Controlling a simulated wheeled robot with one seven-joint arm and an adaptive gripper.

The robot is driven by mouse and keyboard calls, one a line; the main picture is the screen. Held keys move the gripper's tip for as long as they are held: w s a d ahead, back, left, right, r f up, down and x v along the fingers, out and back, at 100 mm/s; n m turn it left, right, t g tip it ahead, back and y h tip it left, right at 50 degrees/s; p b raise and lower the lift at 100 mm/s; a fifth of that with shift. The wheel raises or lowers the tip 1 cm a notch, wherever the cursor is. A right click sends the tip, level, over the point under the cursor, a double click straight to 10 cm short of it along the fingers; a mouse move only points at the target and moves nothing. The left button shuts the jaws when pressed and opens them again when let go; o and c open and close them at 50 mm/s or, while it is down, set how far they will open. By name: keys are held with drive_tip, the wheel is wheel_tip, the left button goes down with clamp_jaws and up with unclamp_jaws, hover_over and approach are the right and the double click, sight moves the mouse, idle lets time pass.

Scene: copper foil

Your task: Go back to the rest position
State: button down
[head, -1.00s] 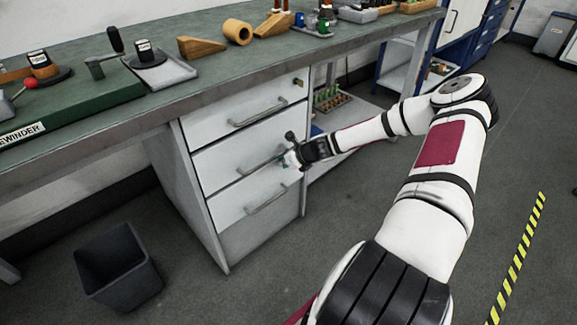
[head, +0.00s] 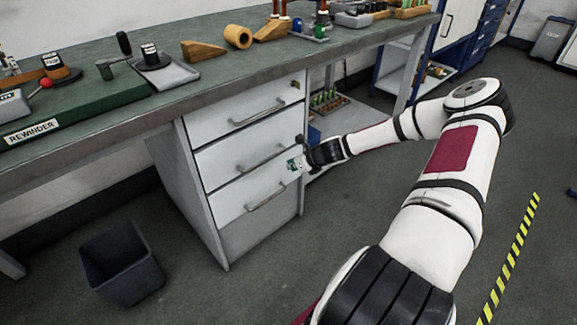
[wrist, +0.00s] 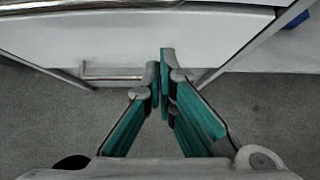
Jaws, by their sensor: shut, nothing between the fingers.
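My gripper (head: 292,165) is in front of the white drawer unit (head: 258,240) under the bench, near its right edge at the height of the middle and lower drawers. In the wrist view my gripper (wrist: 165,65) has its teal-padded fingers together at the tips, with nothing between them. A drawer front (wrist: 130,35) and a metal handle (wrist: 115,73) lie beyond the fingertips. The drawers look shut. My arm reaches in from the right side of the head view.
A dark bin (head: 122,262) stands on the floor at lower left. A shelf with small bottles (head: 328,102) is right of the drawers. Grey floor is clear between drawers and arm.

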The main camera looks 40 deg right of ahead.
drive_tip(key=p+v, duration=0.2)
drive_tip(key=v, duration=0.5)
drive_tip(key=shift+s+r, duration=0.2)
drive_tip(key=shift+s, duration=0.05)
drive_tip(key=s+a+r+n+g+y, duration=0.1)
drive_tip(key=s+a+r+n+g, duration=0.2)
drive_tip(key=a+r+n, duration=0.65)
drive_tip(key=s+a+r+n+g+y, duration=0.1)
drive_tip(key=s+a+r+n+g, duration=0.4)
drive_tip(key=a+n, duration=0.65)
drive_tip(key=s+a+r+n+h, duration=0.2)
drive_tip(key=s+a+r+n, duration=0.55)
drive_tip(key=s+r, duration=0.45)
drive_tip(key=s+a+r+n, duration=0.1)
drive_tip(key=s+r+n, duration=0.2)
drive_tip(key=s, duration=0.4)
drive_tip(key=s+a+r+n, duration=0.2)
drive_tip(key=s+r+n, duration=0.2)
drive_tip(key=s, duration=0.3)
wheel_tip(320, 180, up, 25)
drive_tip(key=t+p, duration=0.3)
drive_tip(key=p, duration=2)
drive_tip(key=shift+s+d+f, duration=0.15)
drive_tip(key=shift+s+d, duration=0.05)
drive_tip(key=shift+s, duration=0.1)
